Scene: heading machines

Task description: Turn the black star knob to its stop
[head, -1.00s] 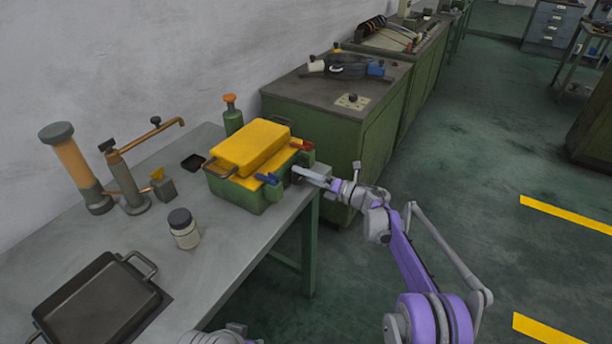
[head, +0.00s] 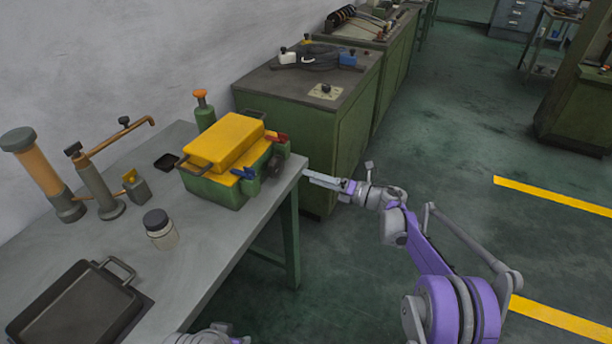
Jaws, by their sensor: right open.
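A dark knob (head: 276,164), which I take for the black star knob, sits on the right side of a green machine (head: 215,189) with a yellow top. It is small and dark here, so its lobes and angle cannot be read. My right gripper (head: 311,179) is open and empty, to the right of the knob and apart from it, near the bench's right edge. My left gripper is not in view.
Red (head: 275,137) and blue (head: 243,173) levers stand close to the knob. The grey bench (head: 215,240) also bears a jar (head: 161,231), a black tray (head: 75,310) and a pump (head: 100,185). A green cabinet (head: 340,130) stands behind my right gripper; floor to the right is clear.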

